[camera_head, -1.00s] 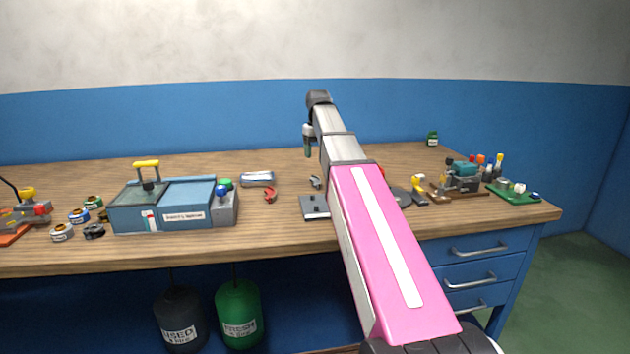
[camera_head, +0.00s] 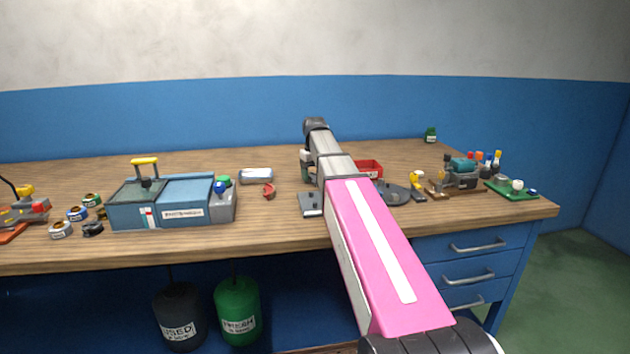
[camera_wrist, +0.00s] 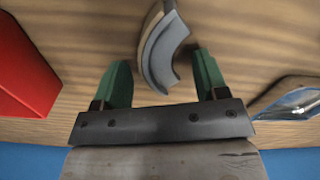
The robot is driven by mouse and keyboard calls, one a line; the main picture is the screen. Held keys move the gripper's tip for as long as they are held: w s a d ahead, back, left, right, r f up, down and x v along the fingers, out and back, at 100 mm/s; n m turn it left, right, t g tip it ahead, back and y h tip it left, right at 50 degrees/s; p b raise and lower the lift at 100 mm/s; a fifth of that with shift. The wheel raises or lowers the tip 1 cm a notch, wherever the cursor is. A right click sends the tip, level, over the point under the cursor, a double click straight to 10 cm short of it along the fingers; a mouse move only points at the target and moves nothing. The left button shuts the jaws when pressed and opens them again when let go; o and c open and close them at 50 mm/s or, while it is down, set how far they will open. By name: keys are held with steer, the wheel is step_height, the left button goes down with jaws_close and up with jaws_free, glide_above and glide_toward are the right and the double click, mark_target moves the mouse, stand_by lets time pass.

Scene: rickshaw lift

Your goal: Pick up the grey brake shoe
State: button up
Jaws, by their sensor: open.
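The grey brake shoe (camera_wrist: 160,45) is a curved piece with a tan outer face, lying on the wooden bench in the wrist view. My gripper (camera_wrist: 161,68) is open, with green fingers on either side of the shoe's near end. Bench surface shows between the shoe and both fingers, so it is not clamped. In the head view my gripper (camera_head: 305,174) hangs low over the bench, and it and my arm hide the grey shoe.
A red bin (camera_head: 370,168) stands right of my gripper, also in the wrist view (camera_wrist: 22,75). A grey plate (camera_head: 310,204) lies in front. A blue parts washer (camera_head: 170,204) stands farther left.

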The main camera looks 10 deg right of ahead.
steer(key=c, duration=1.1)
steer(key=shift+r, duration=0.15)
